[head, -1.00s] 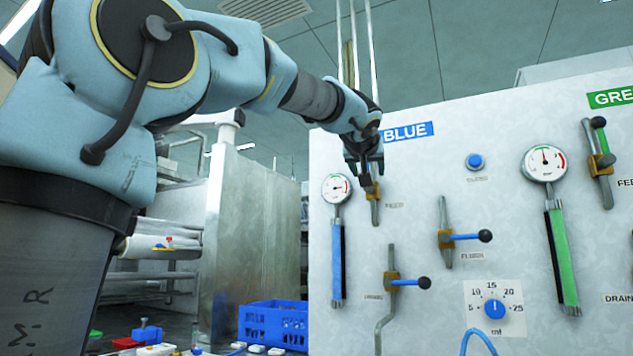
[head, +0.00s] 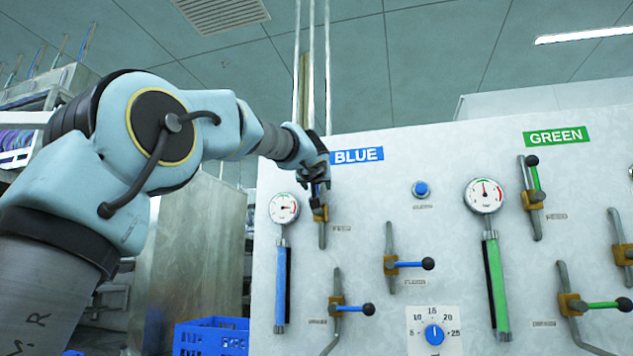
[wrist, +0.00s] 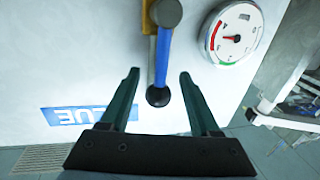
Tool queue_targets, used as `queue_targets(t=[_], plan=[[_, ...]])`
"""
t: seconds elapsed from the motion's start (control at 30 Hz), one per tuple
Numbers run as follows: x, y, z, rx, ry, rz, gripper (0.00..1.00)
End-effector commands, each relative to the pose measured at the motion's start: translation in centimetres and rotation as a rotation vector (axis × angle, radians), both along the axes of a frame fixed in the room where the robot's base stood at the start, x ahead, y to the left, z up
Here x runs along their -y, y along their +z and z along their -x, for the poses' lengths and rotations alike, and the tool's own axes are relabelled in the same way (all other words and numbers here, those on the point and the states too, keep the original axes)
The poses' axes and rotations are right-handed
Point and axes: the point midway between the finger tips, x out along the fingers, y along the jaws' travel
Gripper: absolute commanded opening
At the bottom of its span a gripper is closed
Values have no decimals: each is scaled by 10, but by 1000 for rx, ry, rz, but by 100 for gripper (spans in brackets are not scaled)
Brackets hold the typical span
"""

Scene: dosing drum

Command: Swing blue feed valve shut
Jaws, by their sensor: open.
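The blue feed valve (head: 320,213) is on the panel under the BLUE label, with a brass body on a vertical pipe. Its blue lever (wrist: 164,60) lies along the pipe and ends in a black knob (wrist: 158,97). In the head view the lever points up and is partly hidden by my gripper (head: 319,178). In the wrist view my gripper (wrist: 159,75) is open, one finger on each side of the lever, with gaps showing on both sides. I cannot tell how deep the lever sits between the fingers.
A round gauge (head: 284,208) is left of the valve; it also shows in the wrist view (wrist: 232,36). Blue flush (head: 410,264) and another blue-handled valve (head: 345,307) are below. A blue button (head: 421,189) is to the right. A blue crate (head: 212,337) stands lower left.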

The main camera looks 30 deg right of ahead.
Motion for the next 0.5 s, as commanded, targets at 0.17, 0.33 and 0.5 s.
queue_targets(t=[0.17,0.33,0.5], plan=[[1,0,-1,0,0,0,63],[1,0,-1,0,0,0,56],[1,0,-1,0,0,0,37]])
